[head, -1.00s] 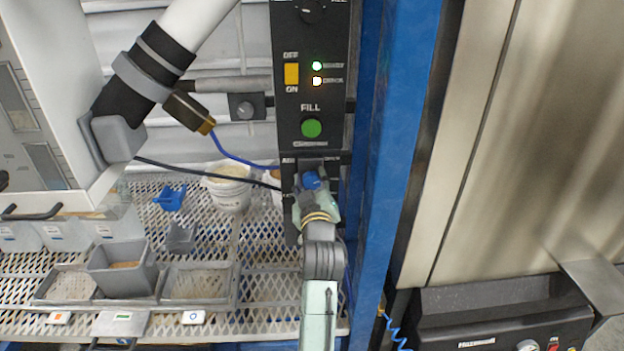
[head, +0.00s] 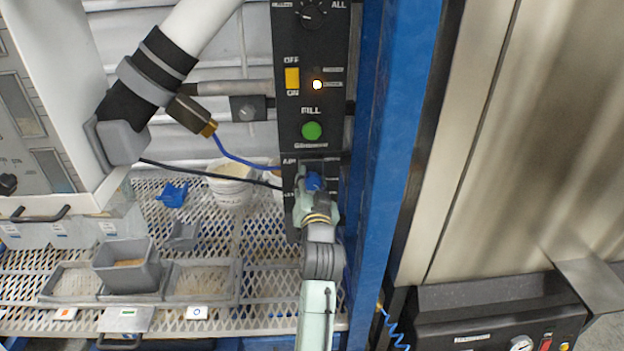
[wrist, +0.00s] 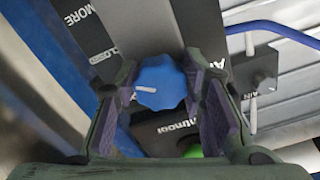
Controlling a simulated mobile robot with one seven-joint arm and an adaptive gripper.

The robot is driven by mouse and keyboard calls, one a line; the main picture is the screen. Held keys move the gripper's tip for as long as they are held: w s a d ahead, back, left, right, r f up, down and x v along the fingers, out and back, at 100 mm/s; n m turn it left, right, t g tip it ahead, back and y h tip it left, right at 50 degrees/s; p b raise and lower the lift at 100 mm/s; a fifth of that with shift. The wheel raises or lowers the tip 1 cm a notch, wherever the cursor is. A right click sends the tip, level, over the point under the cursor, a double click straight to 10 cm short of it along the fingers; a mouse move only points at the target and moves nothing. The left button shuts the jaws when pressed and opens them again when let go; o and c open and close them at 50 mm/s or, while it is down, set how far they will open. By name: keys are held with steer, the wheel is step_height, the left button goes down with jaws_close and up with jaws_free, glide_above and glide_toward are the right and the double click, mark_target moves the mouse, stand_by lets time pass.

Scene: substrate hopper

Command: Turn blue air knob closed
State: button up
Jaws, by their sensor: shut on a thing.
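The blue air knob (head: 314,181) sits on the lower part of the black control panel, below the green FILL button (head: 311,131). My gripper (head: 316,190) reaches it from below and partly covers it. In the wrist view, the lobed blue knob (wrist: 160,82) is between the two dark finger pads of my gripper (wrist: 163,92), which is shut on it. The white pointer line on the knob lies nearly level in the picture, towards its lower left. A CLOSED label (wrist: 103,56) and the word MORE are printed on the panel to the upper left.
A blue post (head: 378,170) stands close to the right of the panel. A blue hose (head: 240,158) and a black cable run to the panel from the left. A mesh shelf (head: 265,290) with a white bucket (head: 230,187) and grey bins (head: 125,270) lies to the left.

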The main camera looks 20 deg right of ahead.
steer(key=shift+m, duration=1)
steer(key=o, duration=1.2)
steer(key=v, duration=1.2)
